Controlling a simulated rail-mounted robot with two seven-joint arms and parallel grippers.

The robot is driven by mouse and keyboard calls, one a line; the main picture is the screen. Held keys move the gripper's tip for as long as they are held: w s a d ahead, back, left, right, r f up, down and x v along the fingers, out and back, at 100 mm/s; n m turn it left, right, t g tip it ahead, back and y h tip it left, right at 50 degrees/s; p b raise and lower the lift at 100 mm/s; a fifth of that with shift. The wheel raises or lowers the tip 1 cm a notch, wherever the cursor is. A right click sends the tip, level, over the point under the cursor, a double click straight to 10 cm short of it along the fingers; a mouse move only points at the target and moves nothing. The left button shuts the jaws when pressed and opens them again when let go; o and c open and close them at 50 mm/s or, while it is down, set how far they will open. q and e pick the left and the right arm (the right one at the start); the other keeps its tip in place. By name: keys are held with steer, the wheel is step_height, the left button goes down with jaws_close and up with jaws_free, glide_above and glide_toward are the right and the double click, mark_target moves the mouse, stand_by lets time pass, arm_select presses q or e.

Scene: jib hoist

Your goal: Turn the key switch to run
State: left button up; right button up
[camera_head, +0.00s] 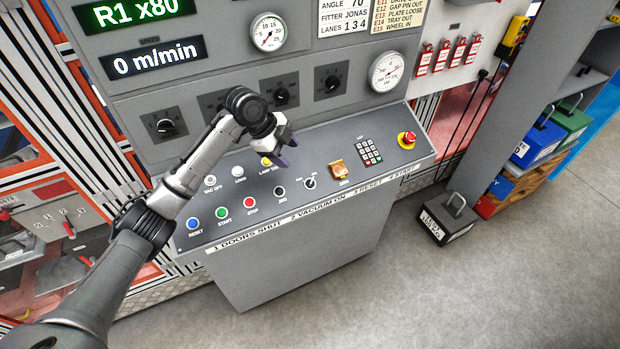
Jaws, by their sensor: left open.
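The sloped grey control desk (400,180) carries a row of buttons and switches. A round switch with a pale ring and dark middle (310,183) has small labels around it, too small to read; it looks like the key switch, but I cannot tell its position. An orange-framed control (338,171) sits to its right. My left gripper (289,151) hangs above the back of the desk, up and left of the round switch and apart from it. Its dark purple fingertips are open and nothing shows between them. My right gripper is out of view.
Buttons for reset (194,223), start (222,213) and stop (249,202) line the front left. A keypad (369,151) and red emergency stop (406,140) are on the right. Dark rotary knobs (331,83) sit on the upright panel. A black weight (447,218) stands on the floor.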

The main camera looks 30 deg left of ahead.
mark_target(310, 183)
arm_select(q)
steer(key=b+x, duration=0.1)
steer(key=x, duration=1.2)
steer(key=shift+w+d+f, duration=0.1)
steer(key=shift+d+f, duration=0.05)
steer(key=shift+f, duration=0.15)
steer(key=shift+c, duration=0.5)
